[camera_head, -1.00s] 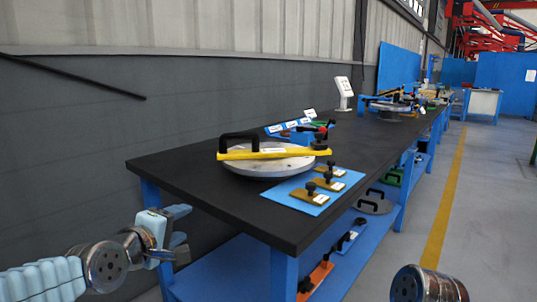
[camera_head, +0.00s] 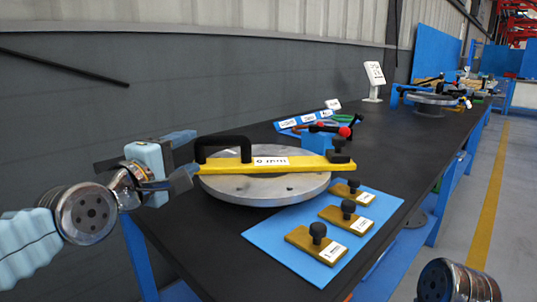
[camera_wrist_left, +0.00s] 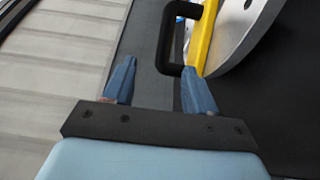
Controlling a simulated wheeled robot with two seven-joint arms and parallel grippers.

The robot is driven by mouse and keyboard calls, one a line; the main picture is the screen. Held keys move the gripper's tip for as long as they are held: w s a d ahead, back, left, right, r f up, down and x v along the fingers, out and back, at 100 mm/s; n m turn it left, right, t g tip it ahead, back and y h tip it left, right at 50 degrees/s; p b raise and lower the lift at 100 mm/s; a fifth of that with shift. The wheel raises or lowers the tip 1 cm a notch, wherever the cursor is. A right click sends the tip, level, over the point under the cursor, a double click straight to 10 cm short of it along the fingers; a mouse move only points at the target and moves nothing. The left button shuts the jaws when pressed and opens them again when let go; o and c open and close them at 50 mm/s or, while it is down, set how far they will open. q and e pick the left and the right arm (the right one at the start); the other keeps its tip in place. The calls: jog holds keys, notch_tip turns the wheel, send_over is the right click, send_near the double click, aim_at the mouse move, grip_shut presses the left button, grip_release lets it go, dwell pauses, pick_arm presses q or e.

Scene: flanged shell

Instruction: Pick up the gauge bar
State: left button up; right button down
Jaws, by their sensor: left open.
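The gauge bar (camera_head: 270,165) is a long yellow bar with a white label and a black handle (camera_head: 222,147) at its left end. It lies across the round grey metal flange (camera_head: 265,190) on the black table. My left gripper (camera_head: 192,157) is open, just left of the black handle in the head view. In the left wrist view my left gripper (camera_wrist_left: 160,85) shows two blue fingers apart, with the handle (camera_wrist_left: 168,40) ahead near the right finger and part of the yellow bar (camera_wrist_left: 203,35) beyond. Nothing is between the fingertips. My right gripper's fingers are not in view.
A blue mat (camera_head: 275,235) with several brass blocks with black knobs lies in front of the flange. Behind are a blue stand with a red-knobbed tool (camera_head: 330,130) and a white tablet stand (camera_head: 374,80). The grey wall runs along the left.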

aim_at(213, 142)
pick_arm(q)
jog(key=p+x, duration=0.2)
jog(key=x, duration=0.4)
jog(key=shift+w+d+r, duration=0.1)
jog(key=shift+w+d, duration=0.05)
jog(key=shift+w, duration=0.2)
jog(key=x, duration=0.1)
jog(key=p+x, duration=0.1)
jog(key=x, duration=0.1)
jog(key=p+x, duration=0.1)
jog(key=x, duration=0.1)
jog(key=shift+f, duration=0.4)
jog(key=shift+w+d+f, duration=0.1)
jog(key=shift+w, duration=0.45)
grip_shut()
pick_arm(e)
jog(key=r, duration=0.1)
jog(key=a+r, duration=0.1)
jog(key=r, duration=0.2)
jog(key=shift+s+a+r, duration=0.1)
jog(key=shift+s+a, duration=0.1)
jog(key=shift+s, duration=0.1)
